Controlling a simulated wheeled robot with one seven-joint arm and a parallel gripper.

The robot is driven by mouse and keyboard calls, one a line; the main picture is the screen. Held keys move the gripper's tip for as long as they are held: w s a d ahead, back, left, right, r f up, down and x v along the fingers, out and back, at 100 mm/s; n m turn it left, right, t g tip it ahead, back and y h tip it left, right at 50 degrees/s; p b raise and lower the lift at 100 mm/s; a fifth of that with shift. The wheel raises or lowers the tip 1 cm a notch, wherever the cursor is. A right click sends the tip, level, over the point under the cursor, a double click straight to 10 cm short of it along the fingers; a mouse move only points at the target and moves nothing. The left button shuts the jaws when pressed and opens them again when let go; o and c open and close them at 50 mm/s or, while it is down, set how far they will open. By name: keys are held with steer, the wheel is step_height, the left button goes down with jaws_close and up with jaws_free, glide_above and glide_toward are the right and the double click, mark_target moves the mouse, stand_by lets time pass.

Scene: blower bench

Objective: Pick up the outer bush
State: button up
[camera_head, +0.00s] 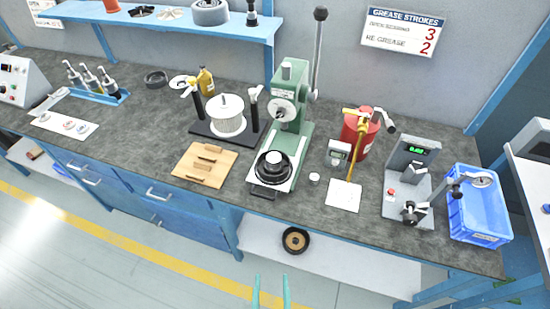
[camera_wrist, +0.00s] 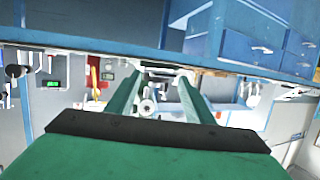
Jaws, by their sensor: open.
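I cannot tell for sure which piece is the outer bush. A small pale round piece (camera_head: 314,178) stands on the bench right of the green press and may be it. A dark ringed part (camera_head: 271,166) sits on the plate of the green arbor press (camera_head: 293,120). My gripper (camera_head: 271,291) shows as two teal fingertips at the bottom edge of the head view, in front of the bench and apart from everything on it. In the wrist view my gripper (camera_wrist: 159,82) has its fingers spread with nothing held; the bench scene appears upside down beyond them.
A wooden board (camera_head: 187,177) with several brown pieces lies left of the press. A red can (camera_head: 350,136), a gauge stand (camera_head: 405,165) and a blue crate (camera_head: 474,237) stand to the right. A brown-centred ring (camera_head: 296,240) lies on the lower shelf (camera_head: 345,262). The floor in front is clear.

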steer(key=w, duration=0.8)
steer(key=g, duration=0.1)
glide_toward(273, 161)
steer(key=shift+m+h, duration=0.3)
steer(key=shift+h, duration=0.1)
steer(key=x, duration=1.1)
steer(key=shift+w+a+f, duration=0.1)
steer(key=shift+a+f, duration=0.1)
steer(key=shift+f, duration=0.1)
steer(key=c, duration=1)
steer(key=shift+r, duration=0.2)
